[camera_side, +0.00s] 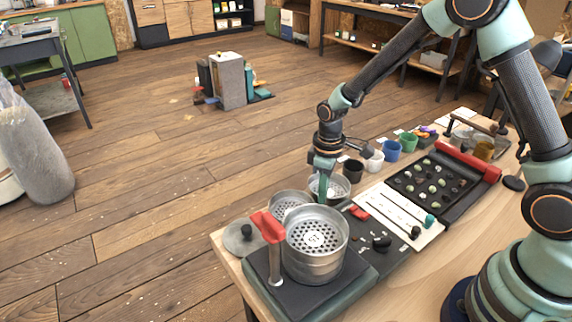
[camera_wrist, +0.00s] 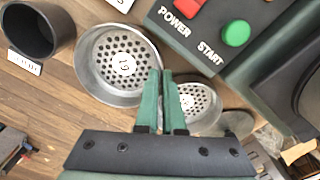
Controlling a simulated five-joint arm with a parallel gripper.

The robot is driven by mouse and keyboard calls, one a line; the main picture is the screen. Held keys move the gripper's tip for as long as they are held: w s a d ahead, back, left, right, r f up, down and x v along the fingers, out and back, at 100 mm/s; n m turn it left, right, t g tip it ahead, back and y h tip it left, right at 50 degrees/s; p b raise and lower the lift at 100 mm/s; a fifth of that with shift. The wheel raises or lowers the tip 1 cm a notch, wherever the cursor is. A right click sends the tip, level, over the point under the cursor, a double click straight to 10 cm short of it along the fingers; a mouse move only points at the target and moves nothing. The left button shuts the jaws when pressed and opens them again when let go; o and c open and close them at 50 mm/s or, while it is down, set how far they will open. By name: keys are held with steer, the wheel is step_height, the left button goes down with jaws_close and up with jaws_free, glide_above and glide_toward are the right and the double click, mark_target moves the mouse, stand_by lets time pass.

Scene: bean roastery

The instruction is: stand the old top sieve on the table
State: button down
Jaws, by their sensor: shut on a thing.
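My gripper (camera_side: 322,198) points down behind the shaker's sieve stack. In the wrist view its green fingers (camera_wrist: 161,73) are closed on the near rim of a round metal sieve (camera_wrist: 122,64) with a perforated floor and a label that looks like 19. This sieve also shows in the side view (camera_side: 338,185), level or nearly so; I cannot tell whether it touches the table. A second sieve (camera_wrist: 199,108) lies just right of the fingers, and in the side view (camera_side: 288,203) it sits behind the stack. The stack (camera_side: 315,262) stands on the dark shaker base (camera_side: 340,293).
A red-handled clamp post (camera_side: 273,255) rises beside the stack. A grey lid with a black knob (camera_side: 242,240) lies at the table's left edge. A dark cup (camera_wrist: 36,30) and several coloured cups line the far edge. A panel with a green button (camera_wrist: 236,33) is close by.

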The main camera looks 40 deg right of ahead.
steer(key=shift+f, duration=0.2)
steer(key=c, duration=1)
jaws_free()
steer(key=shift+r, duration=0.1)
step_height(320, 180, up, 12)
steer(key=shift+s+d+r+m+t, duration=0.6)
steer(key=shift+s+r+m+t, duration=0.4)
steer(key=shift+s+r, duration=1)
steer(key=shift+s+d+r+m+t, duration=0.75)
steer(key=shift+s+r+m, duration=0.65)
steer(key=shift+s, duration=0.95)
steer(key=shift+s+d+r+m+t, duration=0.5)
steer(key=shift+s+r+m+t, duration=0.4)
steer(key=shift+s+r, duration=1.2)
